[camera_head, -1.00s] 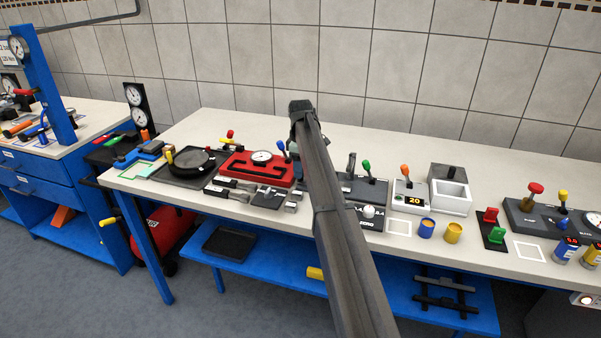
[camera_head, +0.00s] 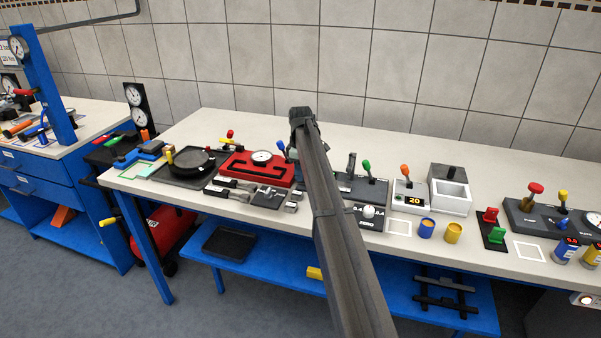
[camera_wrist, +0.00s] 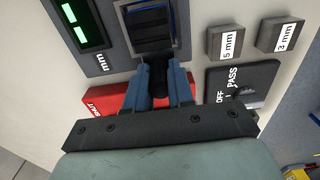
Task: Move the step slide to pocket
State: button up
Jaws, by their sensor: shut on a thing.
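In the wrist view my gripper (camera_wrist: 158,72) has its blue fingers closed around a small dark knob (camera_wrist: 158,78). The knob sits in front of a dark slide piece in a blue-edged slot (camera_wrist: 150,28) of a grey panel. I take this piece to be the step slide, but its shape is partly hidden by the fingers. I cannot tell which recess is the pocket. In the head view my own arm covers the gripper and the held knob.
Two grey blocks, marked 5 mm (camera_wrist: 228,43) and 3 mm (camera_wrist: 282,35), stand right of the slot.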

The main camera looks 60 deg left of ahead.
grip_shut()
jog(key=w+d, duration=0.8)
jog(key=shift+w+d, duration=0.35)
jog(key=shift+o, duration=1.9)
grip_release()
jog(key=shift+w+d, duration=0.1)
jog(key=o, duration=0.4)
jog(key=shift+c, duration=0.2)
notch_tip(320, 180, up, 14)
